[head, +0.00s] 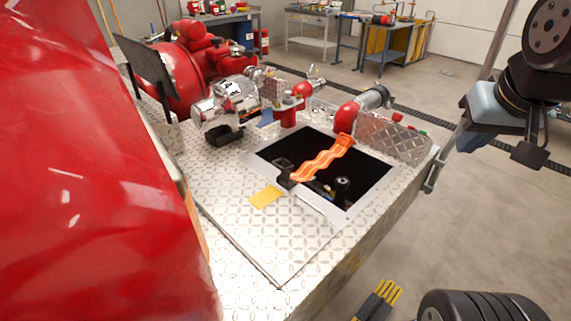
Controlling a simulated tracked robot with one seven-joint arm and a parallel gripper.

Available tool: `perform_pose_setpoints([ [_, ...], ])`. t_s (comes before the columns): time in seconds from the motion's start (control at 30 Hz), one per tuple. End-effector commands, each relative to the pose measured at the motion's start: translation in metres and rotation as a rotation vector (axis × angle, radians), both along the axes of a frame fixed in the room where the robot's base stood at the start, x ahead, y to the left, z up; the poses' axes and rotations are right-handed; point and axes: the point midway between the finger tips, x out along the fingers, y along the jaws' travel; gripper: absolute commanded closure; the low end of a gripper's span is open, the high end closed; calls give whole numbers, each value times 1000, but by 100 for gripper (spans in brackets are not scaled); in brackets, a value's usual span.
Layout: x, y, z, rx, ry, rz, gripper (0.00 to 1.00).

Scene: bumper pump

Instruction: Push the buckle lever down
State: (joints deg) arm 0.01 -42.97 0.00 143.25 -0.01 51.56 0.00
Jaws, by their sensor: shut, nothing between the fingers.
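A black buckle with its lever (283,164) sits at the left edge of a dark square opening in the deck. The lever looks raised, but it is small and its exact angle is hard to tell. A wavy orange strap (322,163) runs from beside the buckle across the opening to its far edge. My gripper (528,155) hangs at the far right, beyond the deck's right side and well apart from the buckle. It looks shut and empty, though its fingertips are hard to make out.
The tread-plate deck (235,215) is bare in front, with a yellow patch (266,197) near the buckle. A black post (342,188) stands in the opening. Red and chrome pipes (350,112) and a tread-plate panel (393,137) stand behind. A large red body (90,180) fills the left.

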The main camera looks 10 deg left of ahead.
Motion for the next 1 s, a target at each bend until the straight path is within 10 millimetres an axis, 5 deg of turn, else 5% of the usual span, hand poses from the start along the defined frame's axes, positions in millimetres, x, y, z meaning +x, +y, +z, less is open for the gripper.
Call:
perform_pose_setpoints([
  [0.33,0,0,0,0,0,0,100],
  [0.53,8,3,3,0,11,21,82],
  [0.73,44,20,11,0,62,109,63],
  [1.0,104,58,13,-14,142,251,61],
])
